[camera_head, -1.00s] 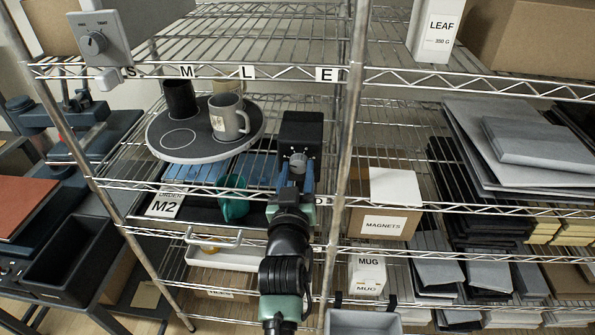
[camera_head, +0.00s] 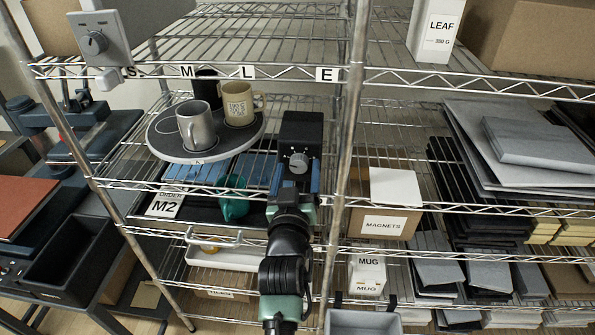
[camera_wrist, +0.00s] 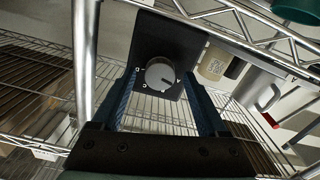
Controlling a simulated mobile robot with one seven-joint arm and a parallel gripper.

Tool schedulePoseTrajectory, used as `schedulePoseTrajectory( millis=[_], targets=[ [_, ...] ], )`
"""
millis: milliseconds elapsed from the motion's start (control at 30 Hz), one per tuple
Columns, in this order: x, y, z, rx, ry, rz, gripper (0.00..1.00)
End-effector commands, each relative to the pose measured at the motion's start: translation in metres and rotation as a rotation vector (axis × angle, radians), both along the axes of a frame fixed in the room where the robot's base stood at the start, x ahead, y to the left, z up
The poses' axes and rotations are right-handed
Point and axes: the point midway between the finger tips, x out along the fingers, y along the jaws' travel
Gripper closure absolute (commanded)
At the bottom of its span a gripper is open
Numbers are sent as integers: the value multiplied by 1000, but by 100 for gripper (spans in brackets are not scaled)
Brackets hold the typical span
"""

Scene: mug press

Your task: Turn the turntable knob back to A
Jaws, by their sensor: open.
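The turntable knob (camera_head: 299,162) is a grey dial on a dark box (camera_head: 302,130) on the middle shelf. In the head view my gripper (camera_head: 298,180) is right in front of the box. The round grey turntable (camera_head: 237,142) carries a grey mug (camera_head: 196,126) at front left, a tan mug (camera_head: 238,107) at right and a black mug (camera_head: 206,88) behind.
A shelf post (camera_head: 347,150) stands just right of my arm. A green mug (camera_head: 234,200) lies below the turntable near the M2 order card (camera_head: 165,204). A magnets box (camera_head: 385,222) is right of the post.

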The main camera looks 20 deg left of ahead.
Motion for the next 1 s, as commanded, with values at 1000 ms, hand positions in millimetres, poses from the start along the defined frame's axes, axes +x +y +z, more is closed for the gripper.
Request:
schedulePoseTrajectory(
  millis=[1000],
  targets=[
    [-121, -35, -1, 1, 1, 0, 24]
  ],
)
